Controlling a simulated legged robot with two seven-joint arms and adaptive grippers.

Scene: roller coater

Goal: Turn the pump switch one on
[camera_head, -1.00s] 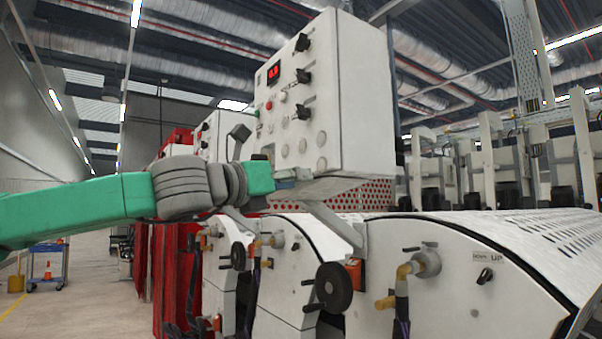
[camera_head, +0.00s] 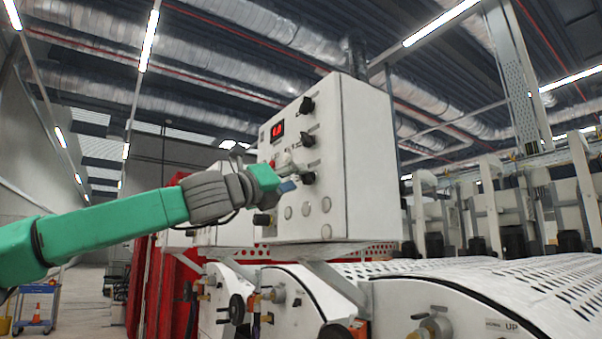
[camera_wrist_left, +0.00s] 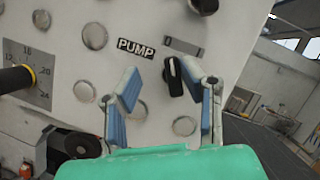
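The pump switch is a black knob (camera_wrist_left: 173,77) with a white pointer line, beside a "PUMP" label (camera_wrist_left: 136,47) on the white panel in the left wrist view. My left gripper (camera_wrist_left: 160,70) is open, its two blue-padded fingers on either side of the knob, with the right finger closer. I cannot tell whether either finger touches it. In the head view, my left gripper (camera_head: 290,178) is in front of the control box (camera_head: 362,165), by the lowest black knob (camera_head: 308,178) of a column. My right gripper is not in view.
A numbered dial (camera_wrist_left: 28,75) is at left in the wrist view. White machine covers (camera_head: 490,285) stand below the box. A blue cart (camera_head: 38,308) is far left.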

